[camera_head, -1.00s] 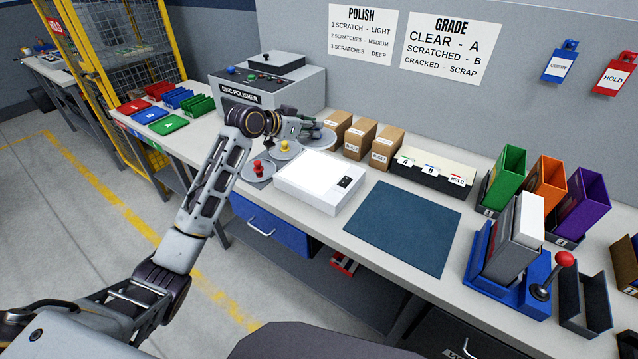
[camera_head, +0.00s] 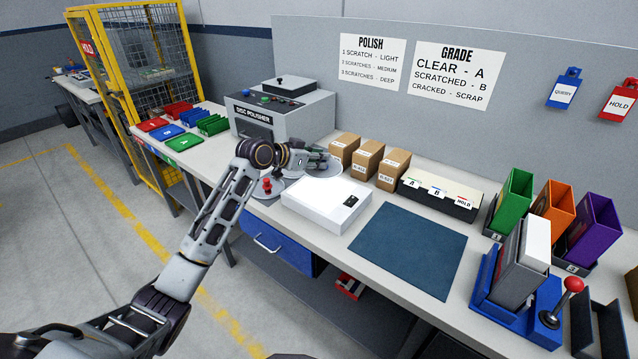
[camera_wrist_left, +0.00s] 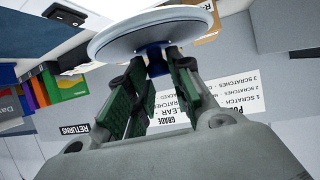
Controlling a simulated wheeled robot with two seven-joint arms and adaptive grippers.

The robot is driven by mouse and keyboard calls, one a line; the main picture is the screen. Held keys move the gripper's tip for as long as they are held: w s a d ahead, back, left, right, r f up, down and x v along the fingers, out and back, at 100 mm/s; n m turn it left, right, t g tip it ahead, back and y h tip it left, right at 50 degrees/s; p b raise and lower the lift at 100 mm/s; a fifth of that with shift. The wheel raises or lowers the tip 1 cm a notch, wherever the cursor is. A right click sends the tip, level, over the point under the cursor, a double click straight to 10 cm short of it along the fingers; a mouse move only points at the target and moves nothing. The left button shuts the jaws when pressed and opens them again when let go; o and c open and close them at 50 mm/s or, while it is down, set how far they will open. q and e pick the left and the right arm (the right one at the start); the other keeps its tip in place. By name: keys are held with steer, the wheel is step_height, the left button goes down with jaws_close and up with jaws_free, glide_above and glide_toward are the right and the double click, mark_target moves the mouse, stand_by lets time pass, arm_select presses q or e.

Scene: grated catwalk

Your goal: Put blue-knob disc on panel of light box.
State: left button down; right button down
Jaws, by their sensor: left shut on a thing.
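The disc with the blue knob (camera_wrist_left: 152,32) is in my left gripper; in the left wrist view the blue knob (camera_wrist_left: 156,60) sits between the green finger pads. In the head view my left gripper (camera_head: 318,160) is shut on it, and part of the disc (camera_head: 326,170) shows by the fingers, beyond the back edge of the light box. The light box (camera_head: 318,209) is white, with a small dark switch patch at its right. Its panel (camera_head: 315,198) looks bare. From this angle I cannot tell how high the disc is held.
A disc with a red knob (camera_head: 267,187) rests left of the light box. Cardboard boxes (camera_head: 368,160) and a card tray (camera_head: 440,197) stand behind it. The disc polisher (camera_head: 280,110) is at the back. A dark blue mat (camera_head: 408,250) lies clear on the right.

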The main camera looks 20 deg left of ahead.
mark_target(313, 171)
arm_select(q)
step_height(313, 171, down, 4)
steer(key=shift+r, duration=0.25)
steer(key=shift+f, duration=0.35)
arm_select(e)
steer(key=shift+d, duration=0.9)
steer(key=shift+a, duration=0.1)
arm_select(q)
steer(key=shift+f, duration=1.85)
arm_select(e)
steer(key=shift+w+a, duration=0.3)
steer(key=shift+a, duration=0.6)
steer(key=shift+d, duration=0.1)
